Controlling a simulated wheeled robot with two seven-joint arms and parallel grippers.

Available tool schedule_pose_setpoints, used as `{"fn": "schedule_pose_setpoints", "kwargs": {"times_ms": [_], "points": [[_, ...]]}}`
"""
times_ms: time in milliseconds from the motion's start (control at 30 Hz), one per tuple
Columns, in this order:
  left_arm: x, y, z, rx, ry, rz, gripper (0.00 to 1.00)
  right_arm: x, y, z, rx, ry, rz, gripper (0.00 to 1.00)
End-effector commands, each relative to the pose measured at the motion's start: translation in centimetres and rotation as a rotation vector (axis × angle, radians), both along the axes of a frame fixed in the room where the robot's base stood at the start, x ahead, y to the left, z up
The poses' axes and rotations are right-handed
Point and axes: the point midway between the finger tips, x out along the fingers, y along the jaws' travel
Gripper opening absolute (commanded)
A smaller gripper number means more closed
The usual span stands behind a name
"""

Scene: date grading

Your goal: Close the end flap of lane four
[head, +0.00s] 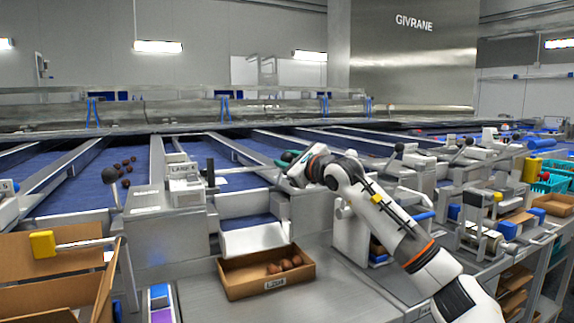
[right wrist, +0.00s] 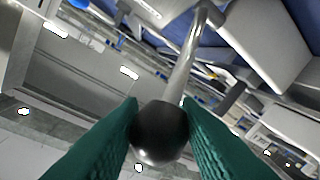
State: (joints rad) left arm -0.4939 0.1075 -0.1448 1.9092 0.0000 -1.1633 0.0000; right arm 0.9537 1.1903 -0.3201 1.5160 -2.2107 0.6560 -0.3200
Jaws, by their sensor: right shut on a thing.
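The lane four housing (head: 186,190), labelled "LANE 4", stands left of centre in the head view. Right of it, a pale end flap (head: 256,238) slopes down at the lane's mouth, above a cardboard tray. My right gripper (head: 287,160) is above and to the right of the flap, at the lane's right side. In the right wrist view its green fingers (right wrist: 160,135) are shut on a black ball knob (right wrist: 158,138) at the end of a bent metal lever (right wrist: 190,55). The lever's base is not clear in the head view. My left gripper is not in view.
The cardboard tray (head: 233,287) labelled "L204" holds several brown dates (head: 285,264). More dates lie on the blue lane at left. Machine housings line the right side.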

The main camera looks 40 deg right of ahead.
Motion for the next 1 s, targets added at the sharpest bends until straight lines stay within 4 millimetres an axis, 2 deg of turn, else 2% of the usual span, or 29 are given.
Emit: {"fn": "schedule_pose_setpoints", "kwargs": {"times_ms": [167,500,533,633,1000], "points": [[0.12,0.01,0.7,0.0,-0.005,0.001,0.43,-0.03,0.12,-0.13,-0.003,-0.004,0.002,0.0],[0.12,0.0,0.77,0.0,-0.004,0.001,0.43,0.0,0.19,-0.17,-0.002,-0.003,0.004,0.0],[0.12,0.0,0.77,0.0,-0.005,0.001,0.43,0.0,0.18,-0.18,-0.002,-0.003,0.004,0.32],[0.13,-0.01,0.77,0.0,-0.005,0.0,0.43,0.0,0.18,-0.17,-0.002,-0.003,0.004,0.48],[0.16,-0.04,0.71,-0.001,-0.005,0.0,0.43,-0.13,0.03,-0.11,-0.003,-0.005,0.002,0.5]]}}
